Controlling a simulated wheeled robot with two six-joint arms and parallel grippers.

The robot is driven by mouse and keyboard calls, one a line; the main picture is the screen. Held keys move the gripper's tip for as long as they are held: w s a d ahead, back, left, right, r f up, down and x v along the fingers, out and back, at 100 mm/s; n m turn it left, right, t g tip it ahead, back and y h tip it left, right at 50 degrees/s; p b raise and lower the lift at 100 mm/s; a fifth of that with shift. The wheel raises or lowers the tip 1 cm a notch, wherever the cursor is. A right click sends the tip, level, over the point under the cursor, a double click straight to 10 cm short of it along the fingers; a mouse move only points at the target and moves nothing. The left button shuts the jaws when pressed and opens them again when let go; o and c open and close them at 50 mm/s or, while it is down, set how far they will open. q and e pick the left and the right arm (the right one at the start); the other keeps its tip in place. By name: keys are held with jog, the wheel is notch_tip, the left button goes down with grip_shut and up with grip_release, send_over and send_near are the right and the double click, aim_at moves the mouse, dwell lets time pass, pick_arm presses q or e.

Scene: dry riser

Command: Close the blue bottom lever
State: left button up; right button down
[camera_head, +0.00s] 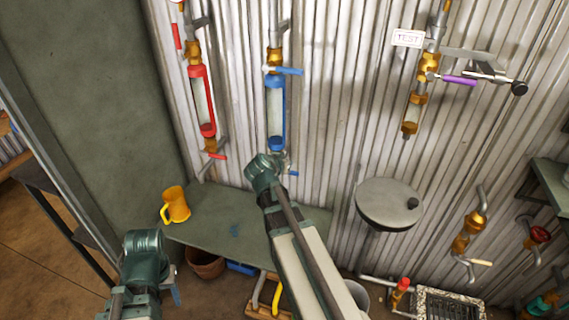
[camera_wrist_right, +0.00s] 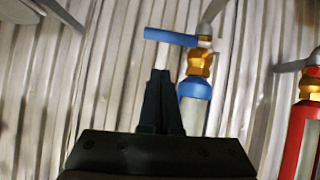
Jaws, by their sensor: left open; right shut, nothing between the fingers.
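The blue bottom lever (camera_head: 294,173) sticks out to the right below the blue-framed sight glass (camera_head: 276,112) on the wall. In the right wrist view, which shows the wall upside down, the lever (camera_wrist_right: 170,36) lies across its pipe beside a brass valve (camera_wrist_right: 200,62). My right gripper (camera_wrist_right: 158,72) is shut and empty, its fingertips apart from the lever in the picture; the depth gap is unclear. In the head view its fingers are mostly hidden behind my wrist. My left gripper (camera_head: 172,286) is open at lower left, far from the lever.
A blue top lever (camera_head: 290,70) is above the sight glass. A red-framed sight glass (camera_head: 202,100) hangs to its left. Below is a green bench (camera_head: 225,212) with a yellow mug (camera_head: 175,205). A round grey stool (camera_head: 385,205) stands right of my right arm.

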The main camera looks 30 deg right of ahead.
jog(key=p+v, duration=0.4)
jog(key=v, duration=0.6)
jog(key=shift+s, duration=0.2)
jog(key=s+a+f+n+g+y, duration=0.2)
jog(key=s+a+n, duration=0.2)
jog(key=a, duration=0.5)
jog(key=s+a+f+n+g+y+p, duration=0.1)
jog(key=s+a+f+n+g+y, duration=0.1)
jog(key=a, duration=0.8)
jog(key=s+a+f+n+g+y+p, duration=0.1)
jog(key=s+a+f+n+g+y, duration=0.2)
jog(key=s+a+n, duration=0.4)
jog(key=shift+s+a+f+y, duration=0.35)
jog(key=shift+s+a, duration=0.3)
jog(key=shift+a, duration=0.6)
